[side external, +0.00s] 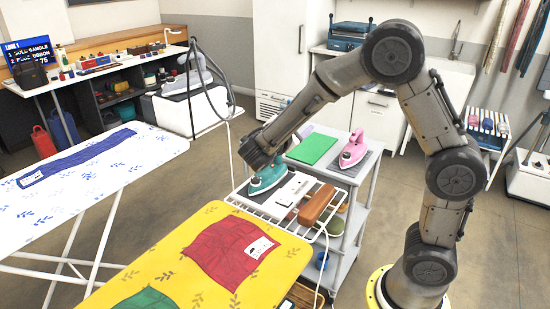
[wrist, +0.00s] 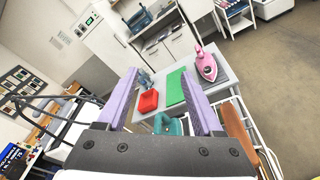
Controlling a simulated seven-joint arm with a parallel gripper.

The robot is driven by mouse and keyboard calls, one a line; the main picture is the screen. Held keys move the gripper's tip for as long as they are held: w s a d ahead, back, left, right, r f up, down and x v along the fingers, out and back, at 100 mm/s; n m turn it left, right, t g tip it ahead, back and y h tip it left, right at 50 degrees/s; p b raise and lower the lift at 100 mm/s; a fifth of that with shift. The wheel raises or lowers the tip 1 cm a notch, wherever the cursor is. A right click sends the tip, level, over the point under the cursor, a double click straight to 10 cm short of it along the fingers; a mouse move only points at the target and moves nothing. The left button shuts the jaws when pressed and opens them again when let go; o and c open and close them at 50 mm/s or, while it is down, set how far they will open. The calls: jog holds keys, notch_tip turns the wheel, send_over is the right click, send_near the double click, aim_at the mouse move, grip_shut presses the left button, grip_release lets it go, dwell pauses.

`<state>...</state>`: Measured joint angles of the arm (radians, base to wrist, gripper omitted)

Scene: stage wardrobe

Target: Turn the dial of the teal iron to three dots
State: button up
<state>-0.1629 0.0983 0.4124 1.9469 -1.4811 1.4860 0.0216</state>
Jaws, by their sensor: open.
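The teal iron (side external: 268,179) sits on the white wire rack (side external: 238,196) at the end of the yellow ironing board. In the side view my wrist hangs right over it and covers its upper part. In the wrist view only a small part of the teal iron (wrist: 172,126) shows low between the fingers, partly hidden by my gripper body. My gripper (wrist: 160,74) is open, with two lilac fingers wide apart and nothing between their tips. I cannot make out the dial or its dots in either view.
A grey trolley (side external: 356,205) stands behind the rack, with a green mat (side external: 312,149) and a pink iron (side external: 355,150) on top. A brown wooden block (side external: 316,204) lies at the rack's right. A red box (wrist: 148,101) shows in the wrist view. A cable hangs near the rack.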

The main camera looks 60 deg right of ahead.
jog(key=w+a+f+n+t, duration=0.3)
jog(key=w+f+n+t, duration=0.15)
jog(key=w+f, duration=0.2)
jog(key=n+t+y, duration=0.2)
jog(key=n+t, duration=0.3)
jog(key=n, duration=0.4)
send_near(256, 182)
notch_tip(256, 182, up, 5)
jog(key=shift+n+y, duration=0.5)
jog(key=shift+n, duration=0.15)
jog(key=f, duration=0.1)
jog(key=s+a+f, duration=0.1)
jog(key=f, duration=0.2)
jog(key=shift+s+a+f, duration=0.15)
jog(key=shift+s+f, duration=0.1)
jog(key=shift+s, duration=0.05)
jog(key=x, duration=1.3)
jog(key=shift+w+d+r, duration=0.1)
jog(key=shift+w+d, duration=0.1)
jog(key=shift+d, duration=0.05)
grip_shut()
